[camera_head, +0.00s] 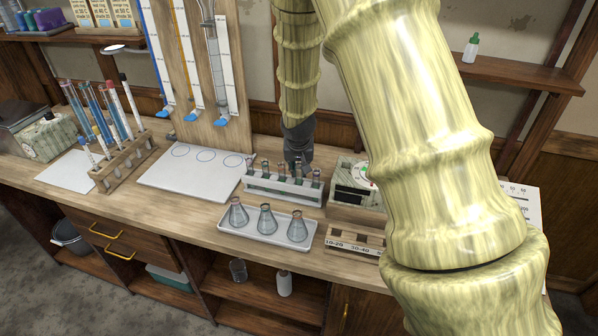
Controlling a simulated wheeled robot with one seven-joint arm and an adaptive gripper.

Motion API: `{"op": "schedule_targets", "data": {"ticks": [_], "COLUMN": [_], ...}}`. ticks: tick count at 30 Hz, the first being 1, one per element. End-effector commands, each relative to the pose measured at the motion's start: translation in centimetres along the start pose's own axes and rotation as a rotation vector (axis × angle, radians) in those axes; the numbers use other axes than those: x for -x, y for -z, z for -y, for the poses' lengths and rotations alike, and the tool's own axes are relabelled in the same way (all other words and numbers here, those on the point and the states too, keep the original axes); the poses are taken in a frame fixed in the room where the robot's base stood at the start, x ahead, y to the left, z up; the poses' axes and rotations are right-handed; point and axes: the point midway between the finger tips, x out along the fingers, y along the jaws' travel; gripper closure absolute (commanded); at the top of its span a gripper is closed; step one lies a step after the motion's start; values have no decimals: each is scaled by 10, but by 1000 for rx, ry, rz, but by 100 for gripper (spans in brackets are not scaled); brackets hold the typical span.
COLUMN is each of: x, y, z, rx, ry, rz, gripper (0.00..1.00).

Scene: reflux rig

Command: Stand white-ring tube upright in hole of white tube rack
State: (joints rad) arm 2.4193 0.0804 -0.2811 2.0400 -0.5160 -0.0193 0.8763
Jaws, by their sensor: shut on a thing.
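The white tube rack (285,191) stands on the bench near the middle, behind a tray of flasks. Several tubes stand upright in it. My gripper (297,163) points down over the back of this rack, right of its middle. It is shut on a thin tube, mostly hidden by the fingers and the rack's tubes. I cannot make out a white ring on it, nor whether its lower end is in a hole or behind the rack.
A white tray (235,229) with three flasks stands in front of the rack. A wooden rack (128,162) with tall tubes is at left, beside a white board (185,187). A device with a dial (352,188) and a labelled wooden block (345,241) are close on the right.

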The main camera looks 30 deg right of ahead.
Motion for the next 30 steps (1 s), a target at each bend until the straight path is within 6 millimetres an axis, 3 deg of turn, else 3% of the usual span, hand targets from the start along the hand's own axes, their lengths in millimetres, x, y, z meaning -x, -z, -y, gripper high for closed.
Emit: {"op": "schedule_targets", "data": {"ticks": [10,11,15,25,30], "x": [-3,-3,-3,-2,10], "y": [-1,-1,-1,-1,0], "z": [1,1,1,1,1], "rx": [1,1,2,1,2], "ry": [1,1,1,1,1], "rz": [0,0,0,0,-1], "gripper": [100,78,57,57,57]}}
